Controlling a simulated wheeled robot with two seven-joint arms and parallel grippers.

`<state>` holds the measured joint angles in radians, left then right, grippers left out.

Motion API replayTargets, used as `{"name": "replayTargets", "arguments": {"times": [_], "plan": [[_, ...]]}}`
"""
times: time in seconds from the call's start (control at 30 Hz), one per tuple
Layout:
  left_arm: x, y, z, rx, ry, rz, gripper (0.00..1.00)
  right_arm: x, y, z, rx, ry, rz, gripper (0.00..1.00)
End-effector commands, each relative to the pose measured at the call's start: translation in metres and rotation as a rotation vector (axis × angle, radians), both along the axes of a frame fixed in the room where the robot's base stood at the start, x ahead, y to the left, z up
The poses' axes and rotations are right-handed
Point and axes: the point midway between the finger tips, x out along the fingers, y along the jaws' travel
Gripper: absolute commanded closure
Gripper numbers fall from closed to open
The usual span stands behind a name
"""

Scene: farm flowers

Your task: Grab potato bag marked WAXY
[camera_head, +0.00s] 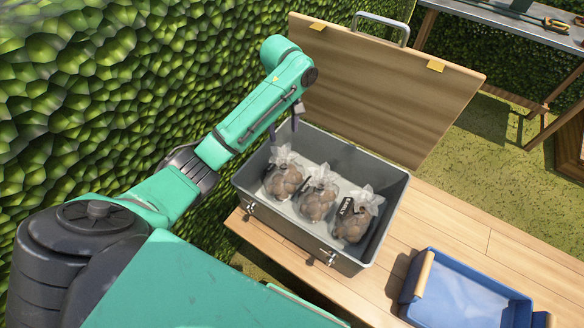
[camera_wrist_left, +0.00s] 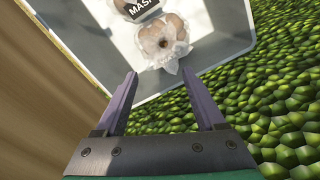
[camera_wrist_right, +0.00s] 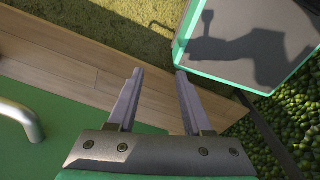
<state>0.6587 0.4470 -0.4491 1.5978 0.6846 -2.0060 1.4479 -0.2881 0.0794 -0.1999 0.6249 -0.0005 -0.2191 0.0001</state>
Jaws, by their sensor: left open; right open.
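Three clear bags of potatoes stand in a row in an open grey case (camera_head: 378,245): a left bag (camera_head: 284,181), a middle bag (camera_head: 317,204) and a right bag (camera_head: 351,226). Each has a dark label; the word WAXY cannot be made out. My left gripper (camera_head: 294,122) is open and empty, above the case's back-left part. In the left wrist view, its fingers (camera_wrist_left: 158,100) point toward one bag (camera_wrist_left: 163,38), not touching it. Beyond that is a bag labelled "MAS...", cut off by the frame (camera_wrist_left: 140,8). My right gripper (camera_wrist_right: 158,92) is open and empty, away from the bags.
The case's wooden-faced lid (camera_head: 385,85) stands raised behind it. The case sits on a wooden table (camera_head: 455,225). A blue crate (camera_head: 465,295) with wooden handles is at the front right. A leafy hedge (camera_head: 110,90) rises close on the left.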

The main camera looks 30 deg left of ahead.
Motion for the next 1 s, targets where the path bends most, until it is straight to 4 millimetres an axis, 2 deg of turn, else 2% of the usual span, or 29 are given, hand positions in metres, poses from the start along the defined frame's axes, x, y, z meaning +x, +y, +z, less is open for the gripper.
{"name": "replayTargets", "arguments": {"times": [0.1, 0.17, 0.3, 0.4, 0.53, 0.7, 0.8, 0.97, 1.0], "plan": [[-0.002, 0.000, -0.024, 0.000, 0.007, 0.003, 0.29, 0.004, 0.000, -0.007, 0.000, -0.006, 0.000, 0.50], [-0.002, 0.000, -0.036, 0.002, 0.008, 0.003, 0.29, 0.002, 0.000, -0.003, -0.001, -0.002, 0.000, 0.50], [-0.002, 0.000, -0.071, 0.002, 0.006, 0.002, 0.29, -0.017, -0.001, 0.000, -0.002, 0.026, 0.000, 0.50], [-0.002, 0.000, -0.087, 0.001, 0.003, 0.001, 0.29, -0.025, -0.001, 0.000, -0.003, 0.039, -0.001, 0.50], [-0.002, 0.000, -0.104, 0.001, 0.004, 0.000, 0.29, -0.020, -0.001, 0.004, -0.003, 0.032, 0.000, 0.50], [-0.002, 0.000, -0.138, 0.002, 0.003, 0.000, 0.29, -0.007, -0.001, 0.006, -0.001, 0.011, 0.000, 0.50], [-0.002, 0.000, -0.144, 0.001, 0.000, 0.000, 0.29, -0.007, -0.001, 0.006, -0.001, 0.011, 0.000, 0.50], [-0.002, 0.000, -0.144, 0.001, -0.001, -0.001, 0.29, -0.008, -0.001, 0.006, -0.001, 0.013, 0.000, 0.50], [-0.002, 0.000, -0.144, 0.001, -0.001, -0.001, 0.44, -0.009, -0.001, 0.005, -0.001, 0.013, 0.000, 0.50]]}}
